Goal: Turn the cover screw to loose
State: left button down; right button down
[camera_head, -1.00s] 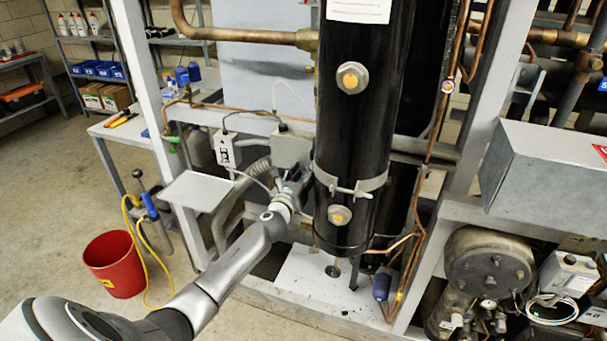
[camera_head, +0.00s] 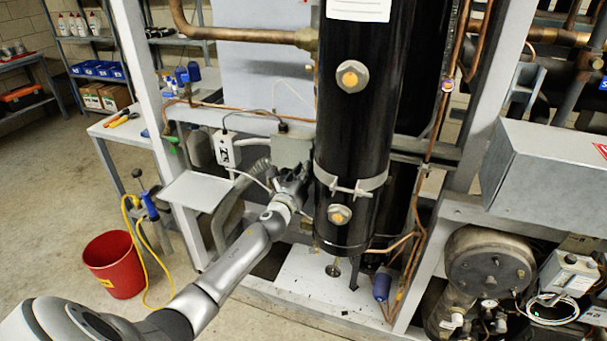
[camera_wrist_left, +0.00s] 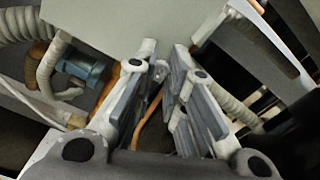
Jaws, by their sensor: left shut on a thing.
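A grey box (camera_head: 291,148) is fixed to the rack left of the black cylinder, and its pale underside (camera_wrist_left: 130,22) fills the top of the left wrist view. My left gripper (camera_head: 298,172) is just below this box, reaching up to it. In the left wrist view, the gripper's (camera_wrist_left: 163,68) two fingers close in on a small light piece at the box's lower edge. This piece, the cover screw (camera_wrist_left: 160,70), is mostly hidden by the fingertips, so its turned position cannot be told. My right gripper is not in view.
The black cylinder (camera_head: 355,110) stands close to the right of my gripper. A small white switch box (camera_head: 226,150) with a cable and a grey shelf plate (camera_head: 197,191) are on the left. A red bucket (camera_head: 114,265) stands on the open floor.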

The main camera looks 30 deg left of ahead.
pick_arm(q)
jog(key=shift+n+p, duration=1.35)
jog(key=shift+n, duration=15.45)
jog(key=shift+f, duration=0.1)
jog(key=c, duration=1.4)
grip_release()
jog(key=shift+c, duration=0.2)
